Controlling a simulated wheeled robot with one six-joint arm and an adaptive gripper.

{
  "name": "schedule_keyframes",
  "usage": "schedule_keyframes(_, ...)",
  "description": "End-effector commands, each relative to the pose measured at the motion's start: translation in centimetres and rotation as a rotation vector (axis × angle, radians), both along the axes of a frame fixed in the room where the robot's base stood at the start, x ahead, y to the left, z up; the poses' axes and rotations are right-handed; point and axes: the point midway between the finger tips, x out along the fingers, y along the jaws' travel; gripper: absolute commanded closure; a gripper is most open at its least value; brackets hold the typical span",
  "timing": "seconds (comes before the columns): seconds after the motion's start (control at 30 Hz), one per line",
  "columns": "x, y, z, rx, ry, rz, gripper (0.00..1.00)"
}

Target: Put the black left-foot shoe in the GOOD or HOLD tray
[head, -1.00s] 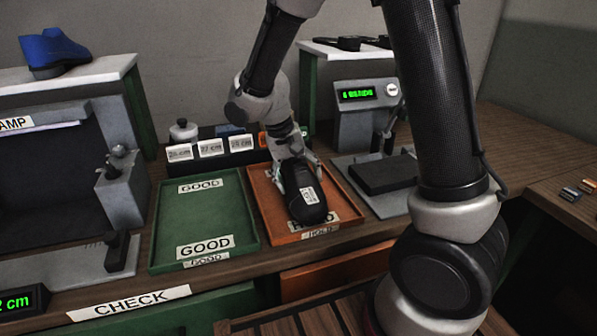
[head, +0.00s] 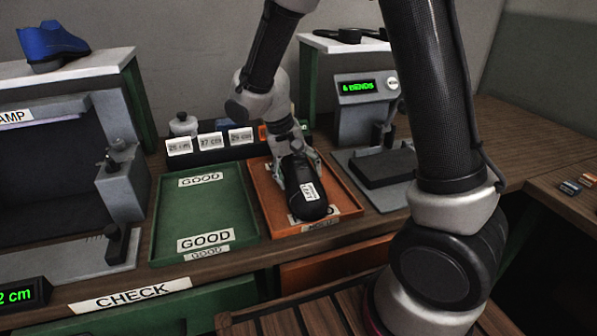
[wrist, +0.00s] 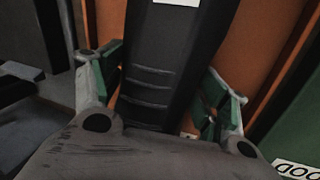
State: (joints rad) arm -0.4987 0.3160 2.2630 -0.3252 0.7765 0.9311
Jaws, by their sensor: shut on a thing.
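The black shoe (head: 308,192) is over the orange HOLD tray (head: 345,201), with its toe toward the front and a white label on its top. I cannot tell whether its sole touches the tray floor. My gripper (head: 294,158) is shut on the shoe's rear part from behind. In the wrist view the black shoe (wrist: 165,65) lies between the two green-padded fingers, with orange tray surface on both sides. The green GOOD tray (head: 204,212) is empty, just left of the orange tray. The shoe partly hides the HOLD label.
A grey device reading "6 BENDS" (head: 357,88) stands right of the orange tray, with a dark pad in front. Size boxes (head: 209,146) stand behind the trays. A blue shoe (head: 52,45) sits on the left shelf. A CHECK label (head: 130,293) is on the front edge.

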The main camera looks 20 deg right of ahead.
Motion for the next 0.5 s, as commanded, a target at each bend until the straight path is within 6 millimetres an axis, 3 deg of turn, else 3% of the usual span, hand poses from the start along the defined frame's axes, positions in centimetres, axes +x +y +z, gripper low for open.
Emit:
schedule_keyframes(0.13, 0.01, -0.01, 0.01, 0.0, 0.0, 0.0, 0.67)
schedule_keyframes(0.17, 0.01, -0.01, 0.01, 0.0, 0.0, 0.0, 0.24)
schedule_keyframes(0.3, 0.01, -0.01, 0.01, 0.0, 0.0, 0.0, 0.01)
schedule_keyframes(0.5, 0.0, -0.01, 0.01, 0.0, 0.0, 0.0, 0.01)
